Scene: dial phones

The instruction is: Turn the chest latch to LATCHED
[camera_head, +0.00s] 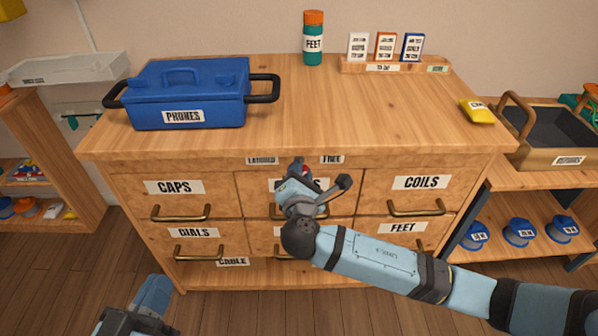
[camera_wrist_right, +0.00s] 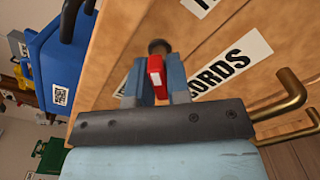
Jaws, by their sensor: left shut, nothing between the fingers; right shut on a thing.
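The wooden chest (camera_head: 350,176) has a strip along its upper front edge with a label that seems to read LATCHED (camera_head: 261,160) on the left and a FREE label (camera_head: 331,159) on the right. The red latch (camera_wrist_right: 156,72) sits by a dark round pivot between the fingers of my right gripper (camera_wrist_right: 154,85), which is shut on it. In the head view my right gripper (camera_head: 298,172) is at the chest's top middle and mostly hides the latch, so which label it points to is unclear. My left gripper (camera_head: 153,288) is shut and empty, low in front of the chest.
Drawers with brass handles fill the chest front, including CAPS (camera_head: 174,187) and COILS (camera_head: 421,182). On top stand a blue PHONES box (camera_head: 190,85), a FEET bottle (camera_head: 313,50), a card rack (camera_head: 385,65) and a yellow packet (camera_head: 477,111). The top's middle is clear.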

